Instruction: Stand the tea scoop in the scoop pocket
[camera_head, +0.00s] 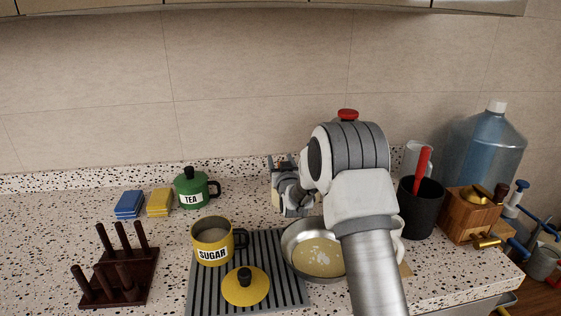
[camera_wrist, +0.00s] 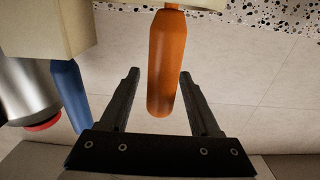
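In the wrist view an orange handle (camera_wrist: 164,65) lies between the two dark fingers of my gripper (camera_wrist: 158,75). There is a gap on both sides, so the gripper is open and not touching it visibly. The handle comes out of a beige block-like holder (camera_wrist: 45,25) at the top of that view; whether it belongs to the tea scoop I cannot tell. In the head view my gripper (camera_head: 283,163) is near the backsplash, right of the green TEA canister (camera_head: 192,190). The handle is not clear there. I cannot identify the scoop pocket.
A blue handle (camera_wrist: 68,90) stands close beside the gripper. A silver pan (camera_head: 318,255), yellow SUGAR pot (camera_head: 212,243) and yellow lid (camera_head: 245,287) are in front. A black crock (camera_head: 421,210) and wooden box (camera_head: 462,215) with brass pieces stand right.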

